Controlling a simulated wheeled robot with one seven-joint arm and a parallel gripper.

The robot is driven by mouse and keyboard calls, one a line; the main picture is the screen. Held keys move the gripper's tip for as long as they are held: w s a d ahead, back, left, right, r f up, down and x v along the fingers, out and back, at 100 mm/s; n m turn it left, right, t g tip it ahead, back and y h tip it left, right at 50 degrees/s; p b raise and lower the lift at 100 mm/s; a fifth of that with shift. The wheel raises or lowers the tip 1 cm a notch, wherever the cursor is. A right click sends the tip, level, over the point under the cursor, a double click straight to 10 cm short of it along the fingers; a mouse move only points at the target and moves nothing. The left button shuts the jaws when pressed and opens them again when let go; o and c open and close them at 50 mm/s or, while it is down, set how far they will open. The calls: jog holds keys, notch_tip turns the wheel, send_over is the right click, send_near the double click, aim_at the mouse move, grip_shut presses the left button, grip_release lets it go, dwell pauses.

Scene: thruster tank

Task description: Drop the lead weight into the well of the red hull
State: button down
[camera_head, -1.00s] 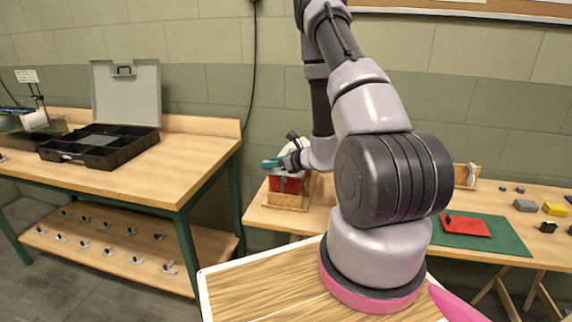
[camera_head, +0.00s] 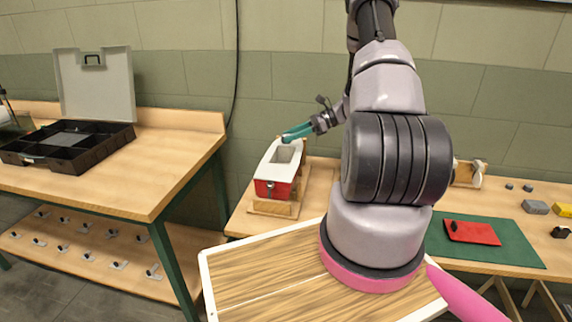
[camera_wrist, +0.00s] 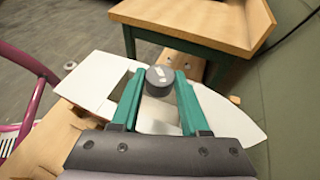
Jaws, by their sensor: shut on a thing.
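The red hull (camera_head: 266,188) has red sides and a white deck, and rests on a wooden stand on the right-hand bench. Its well (camera_head: 284,154) shows as a rectangular opening in the deck. My gripper (camera_head: 290,136) has teal fingers and is above the deck, towards the hull's far end. In the wrist view, the fingers are shut on the lead weight (camera_wrist: 160,78), a short dark grey cylinder. The white deck (camera_wrist: 90,80) lies below it, and the fingers and weight hide part of the opening. The weight is not clear in the head view.
A black open toolbox (camera_head: 66,150) stands on the left bench (camera_head: 165,150), which has a shelf of small parts below. A green mat (camera_head: 500,248) with a red piece (camera_head: 472,232) lies on the right bench. Small blocks and a wooden fixture (camera_head: 468,174) are beyond it.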

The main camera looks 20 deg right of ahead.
aim_at(292, 146)
jog(key=shift+f, duration=2.3)
jog(key=shift+c, duration=1.6)
grip_release()
jog(key=v, duration=1.1)
jog(key=shift+a, duration=0.1)
jog(key=shift+r, duration=0.1)
